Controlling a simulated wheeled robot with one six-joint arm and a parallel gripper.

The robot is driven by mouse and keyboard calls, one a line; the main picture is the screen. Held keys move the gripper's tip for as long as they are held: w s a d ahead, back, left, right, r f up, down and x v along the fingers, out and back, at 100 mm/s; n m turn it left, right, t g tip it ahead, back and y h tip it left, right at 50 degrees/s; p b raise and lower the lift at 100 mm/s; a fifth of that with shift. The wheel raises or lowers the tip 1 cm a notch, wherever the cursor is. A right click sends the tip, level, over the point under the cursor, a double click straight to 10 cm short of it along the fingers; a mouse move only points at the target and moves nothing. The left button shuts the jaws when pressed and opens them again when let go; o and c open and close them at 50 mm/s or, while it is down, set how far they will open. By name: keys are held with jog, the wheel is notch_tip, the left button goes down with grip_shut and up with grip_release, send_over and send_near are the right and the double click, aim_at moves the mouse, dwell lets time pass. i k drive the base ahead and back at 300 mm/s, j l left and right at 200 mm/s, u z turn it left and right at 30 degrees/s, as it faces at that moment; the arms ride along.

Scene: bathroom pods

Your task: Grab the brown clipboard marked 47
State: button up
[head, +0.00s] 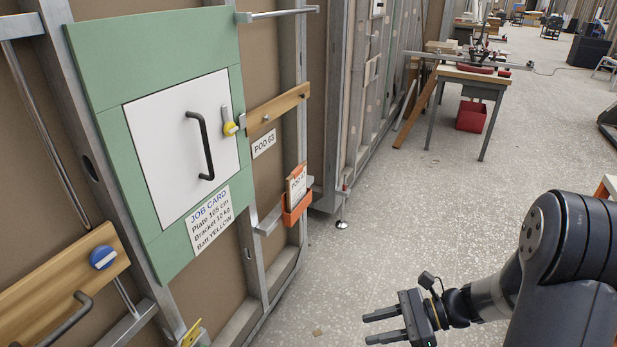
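A small brown-edged board with a white sheet (296,184) stands in an orange holder (297,211) on the wall frame, left of the picture's middle. Its sheet starts with "POD", but the number is too small to read surely, so I cannot tell if it is 47. My gripper (367,328) is at the lower right, over the floor, with its two fingers apart and nothing between them. It is well apart from the holder, to the right of it and nearer to me.
A green panel (160,30) with a white hatch (180,150) and a job card (210,219) is on the left wall. A "POD 63" label (264,143) is beside it. A workbench (470,77) with a red bin (471,116) stands farther back. The speckled floor between is mostly clear.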

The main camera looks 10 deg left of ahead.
aim_at(296, 183)
jog(key=i, duration=0.85)
jog(key=i+l+u, duration=0.15)
jog(key=i, duration=0.75)
jog(key=i+l+u, duration=0.1)
jog(key=i+u, duration=0.35)
jog(key=i+l+u, duration=0.25)
jog(key=u, duration=0.15)
jog(key=i+l+u, duration=0.85)
jog(key=u, duration=0.35)
